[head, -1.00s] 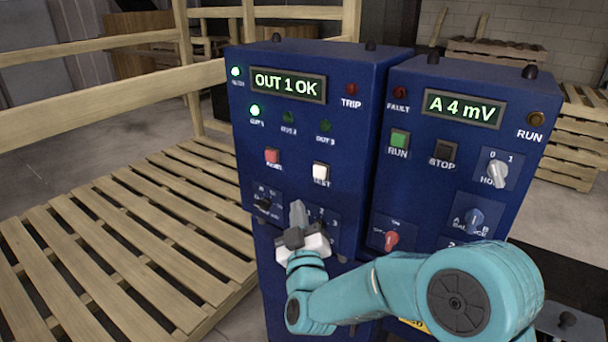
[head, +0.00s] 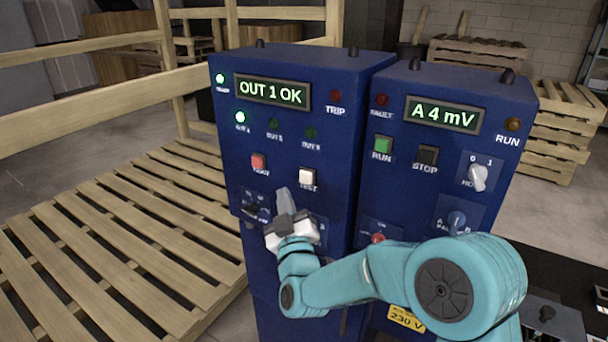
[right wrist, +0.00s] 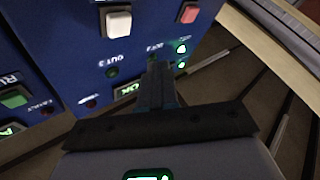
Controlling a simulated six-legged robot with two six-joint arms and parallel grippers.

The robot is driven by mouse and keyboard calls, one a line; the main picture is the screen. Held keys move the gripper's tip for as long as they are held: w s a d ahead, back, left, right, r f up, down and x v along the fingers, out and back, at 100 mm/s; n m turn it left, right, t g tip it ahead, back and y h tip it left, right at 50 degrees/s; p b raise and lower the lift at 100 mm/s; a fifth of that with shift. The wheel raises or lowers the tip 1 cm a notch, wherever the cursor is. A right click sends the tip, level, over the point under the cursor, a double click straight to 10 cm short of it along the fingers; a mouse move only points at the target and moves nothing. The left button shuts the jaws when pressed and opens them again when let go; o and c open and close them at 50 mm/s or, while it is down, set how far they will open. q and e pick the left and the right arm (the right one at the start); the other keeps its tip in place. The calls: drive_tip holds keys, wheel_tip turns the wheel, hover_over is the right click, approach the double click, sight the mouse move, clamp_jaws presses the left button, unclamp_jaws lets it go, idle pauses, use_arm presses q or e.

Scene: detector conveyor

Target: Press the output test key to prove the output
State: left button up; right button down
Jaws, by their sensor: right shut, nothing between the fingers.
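The white TEST key (head: 306,177) is on the front of the left blue cabinet (head: 228,140), right of a red key (head: 259,162). It also shows in the right wrist view (right wrist: 118,22), as does the red key (right wrist: 189,13). The cabinet's display (head: 272,92) reads "OUT 1 OK". The OUT 1 lamp (head: 240,117) is lit green; the OUT 2 and OUT 3 lamps are dark. My right gripper (head: 284,196) is shut and empty, below and left of the TEST key. It appears apart from the key. My left gripper is out of view.
My gripper covers part of the lower left panel. Wooden pallets (head: 120,225) lie at the left.

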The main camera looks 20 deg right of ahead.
sight(306, 177)
drive_tip(key=w+d, duration=0.1)
drive_tip(key=d, duration=0.1)
drive_tip(key=w+d, duration=0.1)
drive_tip(key=d, duration=0.1)
drive_tip(key=shift+w+b, duration=0.35)
drive_tip(key=shift+w, duration=0.05)
idle(1.7)
drive_tip(key=shift+w+d+b, duration=0.3)
drive_tip(key=shift+b, duration=0.2)
